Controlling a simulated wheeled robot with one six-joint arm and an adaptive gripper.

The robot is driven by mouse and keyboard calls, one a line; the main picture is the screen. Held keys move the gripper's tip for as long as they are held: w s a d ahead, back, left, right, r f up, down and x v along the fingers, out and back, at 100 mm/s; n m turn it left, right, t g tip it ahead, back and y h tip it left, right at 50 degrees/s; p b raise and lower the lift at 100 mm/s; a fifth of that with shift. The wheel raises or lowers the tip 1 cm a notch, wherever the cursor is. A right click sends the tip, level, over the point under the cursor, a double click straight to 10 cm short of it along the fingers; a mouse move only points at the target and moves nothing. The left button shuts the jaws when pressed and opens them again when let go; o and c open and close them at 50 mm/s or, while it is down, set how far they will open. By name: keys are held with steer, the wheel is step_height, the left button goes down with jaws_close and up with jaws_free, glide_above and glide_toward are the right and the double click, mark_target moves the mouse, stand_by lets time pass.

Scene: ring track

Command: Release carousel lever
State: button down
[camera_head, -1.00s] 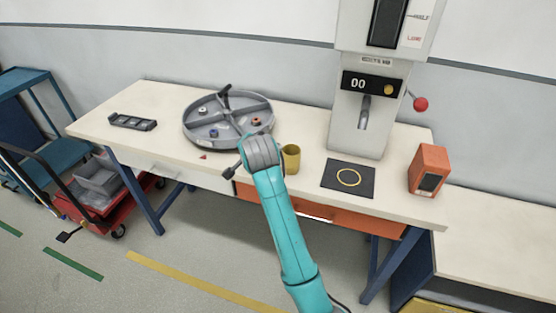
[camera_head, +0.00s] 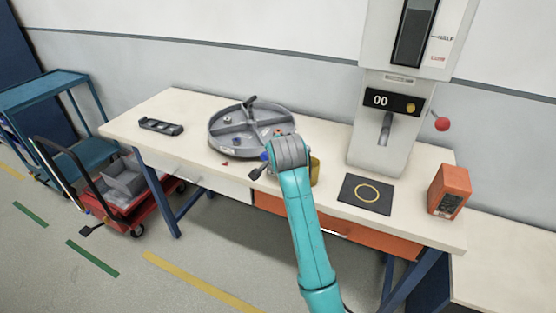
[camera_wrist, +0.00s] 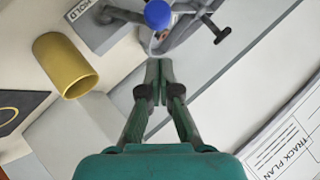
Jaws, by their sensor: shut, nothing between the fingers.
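The grey round carousel (camera_head: 226,148), divided by spokes and with a black handle (camera_head: 249,102) on top, sits on the workbench. In the wrist view, a blue ball knob (camera_wrist: 157,14), apparently the lever's, stands just beyond my fingertips beside a grey block marked HOLD (camera_wrist: 88,24). My gripper (camera_wrist: 160,64) is shut and empty, its fingertips together just below the knob in the picture. I cannot tell whether they touch the lever. In the head view a small blue spot (camera_head: 264,156), likely that knob, shows beside my wrist, which hides most of the lever.
A yellow cup (camera_wrist: 62,62) stands close left of my gripper in the wrist view. A black mat with a ring (camera_head: 366,194), a dispenser machine (camera_head: 385,120) and an orange box (camera_head: 449,190) lie to the right. A black tray (camera_head: 161,126) is at left.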

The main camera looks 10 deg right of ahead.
steer(key=v, duration=1)
steer(key=shift+d, duration=0.25)
steer(key=shift+s+r, duration=0.1)
steer(key=s+d+f+n+t, duration=0.1)
steer(key=s+d+f+n, duration=0.15)
steer(key=s+f, duration=1)
steer(key=s+d+f+n+t, duration=0.1)
steer(key=s+f+n, duration=0.2)
steer(key=s+f, duration=0.9)
steer(key=s+d+f+n+y, duration=0.1)
steer(key=s+f+n, duration=0.15)
steer(key=s, duration=1.45)
steer(key=s+r+n, duration=0.1)
steer(key=s+r, duration=0.3)
steer(key=s, duration=0.3)
steer(key=s+r+n+t, duration=0.1)
steer(key=s+r, duration=0.3)
steer(key=s, duration=0.3)
steer(key=shift+d+n, duration=0.3)
steer(key=shift+d, duration=0.15)
